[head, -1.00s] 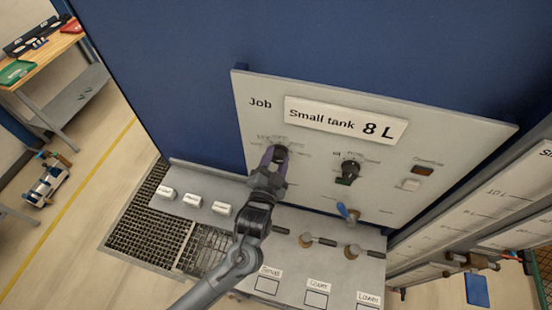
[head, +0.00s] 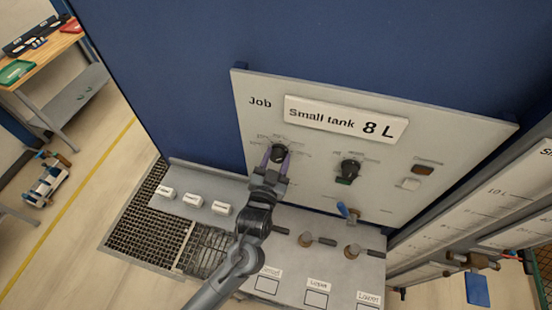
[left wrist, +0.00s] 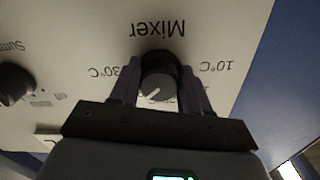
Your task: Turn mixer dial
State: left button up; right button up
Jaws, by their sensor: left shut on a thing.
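The mixer dial (head: 279,152) is a dark round knob at the left of the pale Job panel (head: 325,205). In the left wrist view the dial (left wrist: 159,78) sits below the upside-down word Mixer, between the 30°C and 10°C marks. A light pointer line on its grey face slants toward the lower left of that picture. My left gripper (head: 276,158) has its purple fingers on either side of the dial, shut on it. The fingers also show in the left wrist view (left wrist: 160,88). My right gripper is in neither view.
A blue-handled valve (head: 345,212) stands below. White labelled blocks (head: 192,200) line the ledge.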

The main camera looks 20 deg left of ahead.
pick_arm(q)
jog(key=n, duration=0.3)
jog(key=shift+n, duration=0.4)
jog(key=shift+d+n+b, duration=0.15)
jog(key=shift+n+b, duration=0.45)
jog(key=shift+n, duration=1.4)
jog(key=o, duration=1)
jog(key=shift+s, duration=0.1)
